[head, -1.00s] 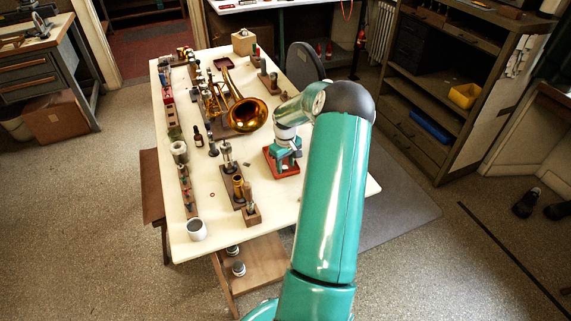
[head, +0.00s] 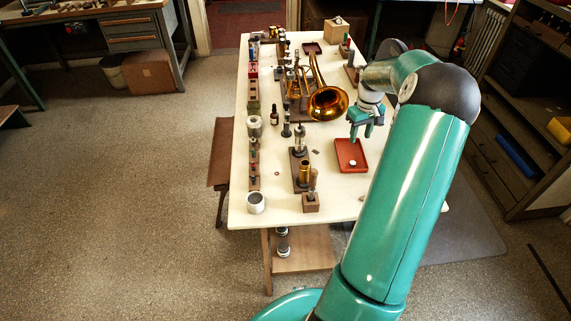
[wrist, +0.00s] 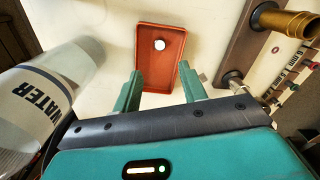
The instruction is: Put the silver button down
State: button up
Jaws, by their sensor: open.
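The silver button (wrist: 159,45) is a small round bright disc lying in the red tray (wrist: 147,83), near the tray's far end in the wrist view. In the head view the red tray (head: 343,165) lies on the white table, with a small pale spot in it that is the button (head: 351,168). My gripper (wrist: 160,84) is open and empty, its two green fingers spread apart over the near part of the tray. In the head view my gripper (head: 363,138) hangs above the table by the tray's far side, clear of the button.
A brass horn (head: 328,102) lies on the table left of my gripper. Wooden blocks with posts (head: 300,170) stand left of the tray. A white cup (head: 256,203) is at the near left corner. A bottle marked WATER (wrist: 42,98) is close at left in the wrist view.

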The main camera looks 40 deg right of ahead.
jog(key=w+a+r+n+t+h, duration=0.1)
jog(key=a+r, duration=0.8)
jog(key=a, duration=0.5)
jog(key=w+a+r+n+t+h, duration=0.1)
jog(key=a+r, duration=0.7)
jog(key=a, duration=0.6)
jog(key=s+a+r+t+y, duration=0.1)
jog(key=s+a, duration=0.6)
jog(key=a, duration=0.3)
jog(key=s+a+r+t+y, duration=0.1)
jog(key=s+a+t, duration=0.1)
jog(key=s+a, duration=0.6)
jog(key=shift+a+r+t, duration=0.3)
jog(key=shift+a+r, duration=0.1)
jog(key=shift+a, duration=0.6)
